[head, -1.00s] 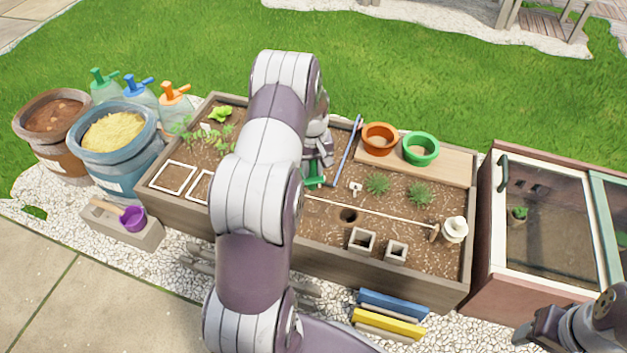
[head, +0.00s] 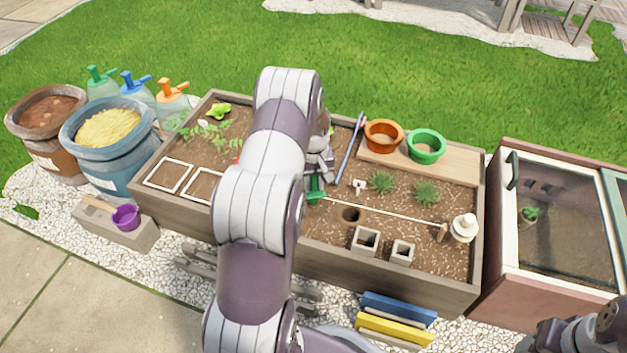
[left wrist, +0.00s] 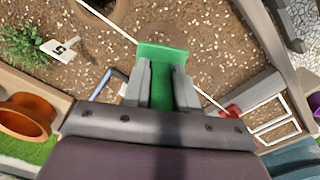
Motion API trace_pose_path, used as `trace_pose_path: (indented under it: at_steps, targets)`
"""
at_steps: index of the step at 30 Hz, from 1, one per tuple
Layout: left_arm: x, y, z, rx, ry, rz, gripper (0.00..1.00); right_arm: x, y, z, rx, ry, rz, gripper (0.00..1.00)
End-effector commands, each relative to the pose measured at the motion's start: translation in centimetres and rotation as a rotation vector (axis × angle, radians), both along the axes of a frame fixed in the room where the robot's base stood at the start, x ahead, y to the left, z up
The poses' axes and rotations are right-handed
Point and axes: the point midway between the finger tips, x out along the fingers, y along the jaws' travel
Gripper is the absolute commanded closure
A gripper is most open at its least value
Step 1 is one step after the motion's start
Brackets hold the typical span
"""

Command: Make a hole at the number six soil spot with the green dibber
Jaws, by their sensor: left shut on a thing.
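My left gripper (left wrist: 160,85) is shut on the green dibber (left wrist: 162,55), whose green top shows between the fingers in the left wrist view. In the head view the green dibber (head: 315,190) shows beside my left arm, over the soil of the planter bed (head: 400,273). Its tip is hidden. A dark hole (head: 350,215) is in the soil to its right. A white marker reading 5 (left wrist: 60,50) stands by a green plant in the left wrist view. No number six marker can be read. My right gripper is out of view; part of that arm shows at the bottom right.
A cord (head: 400,217) runs across the soil to a wooden peg near a white-topped jar (head: 464,228). Square pots (head: 365,241), an orange pot (head: 383,135), a green pot (head: 426,146) and a blue rod (head: 350,148) are nearby. A cold frame (head: 500,250) stands right.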

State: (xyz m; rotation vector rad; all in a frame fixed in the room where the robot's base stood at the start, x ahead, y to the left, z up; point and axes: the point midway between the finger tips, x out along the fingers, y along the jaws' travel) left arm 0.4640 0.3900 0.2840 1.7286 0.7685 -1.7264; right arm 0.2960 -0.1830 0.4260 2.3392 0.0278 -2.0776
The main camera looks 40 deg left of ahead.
Motion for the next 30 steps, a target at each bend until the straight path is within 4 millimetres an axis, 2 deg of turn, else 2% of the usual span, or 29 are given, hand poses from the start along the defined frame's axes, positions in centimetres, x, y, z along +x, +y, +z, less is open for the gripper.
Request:
trace_pose_path:
  at_steps: [8, 30]
  targets:
    - [0.0, 0.0, 0.0, 0.001, -0.001, 0.000, 1.00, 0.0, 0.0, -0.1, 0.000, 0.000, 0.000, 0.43]
    - [0.0, 0.0, -2.3, 0.001, -0.001, 0.000, 1.00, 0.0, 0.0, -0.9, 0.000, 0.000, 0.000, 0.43]
